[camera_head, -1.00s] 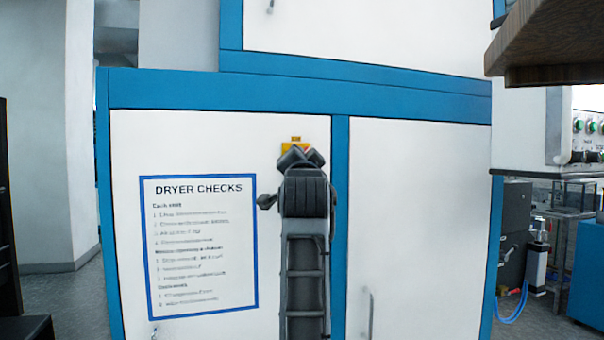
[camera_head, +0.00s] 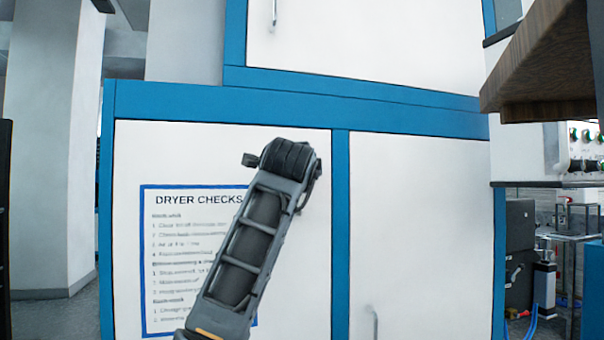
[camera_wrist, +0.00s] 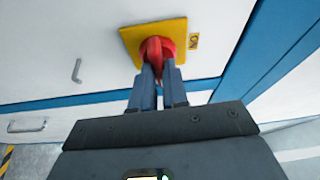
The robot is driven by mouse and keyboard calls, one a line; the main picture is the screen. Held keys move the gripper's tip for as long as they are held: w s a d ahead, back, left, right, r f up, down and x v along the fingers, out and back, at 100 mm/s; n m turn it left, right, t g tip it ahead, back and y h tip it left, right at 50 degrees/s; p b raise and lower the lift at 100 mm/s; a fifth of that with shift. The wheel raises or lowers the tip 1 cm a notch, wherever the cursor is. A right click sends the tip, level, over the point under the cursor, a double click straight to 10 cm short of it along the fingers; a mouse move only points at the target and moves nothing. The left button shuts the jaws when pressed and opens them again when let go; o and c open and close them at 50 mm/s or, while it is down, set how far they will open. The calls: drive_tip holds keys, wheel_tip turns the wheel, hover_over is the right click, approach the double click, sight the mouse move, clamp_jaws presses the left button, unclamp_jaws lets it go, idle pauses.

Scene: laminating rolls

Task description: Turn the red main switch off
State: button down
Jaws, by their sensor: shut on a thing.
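The red main switch (camera_wrist: 155,50) shows in the wrist view, a red knob with a raised grip on a square yellow plate (camera_wrist: 133,38) fixed to a white panel. A small yellow label (camera_wrist: 194,41) sits beside the plate. My gripper (camera_wrist: 159,68) is shut on the switch's raised grip, one dark finger on each side. The fingers partly cover the knob. In the head view my arm hides the switch, its plate and the fingertips.
The white cabinet door (camera_head: 410,220) has blue framing (camera_head: 340,220) around it. A DRYER CHECKS notice (camera_head: 165,285) is on the left door, partly behind my arm. A wooden-looking ledge (camera_head: 545,65) juts in at the upper right, beside a panel with knobs and green buttons (camera_head: 585,140).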

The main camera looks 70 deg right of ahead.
drive_tip(key=shift+f+m, duration=0.1)
drive_tip(key=shift+m, duration=0.2)
idle(0.4)
drive_tip(key=c, duration=1.1)
unclamp_jaws()
drive_tip(key=shift+c, duration=0.2)
drive_tip(key=b+v, duration=0.1)
drive_tip(key=v, duration=0.6)
drive_tip(key=shift+a, duration=0.3)
drive_tip(key=shift+s, duration=0.15)
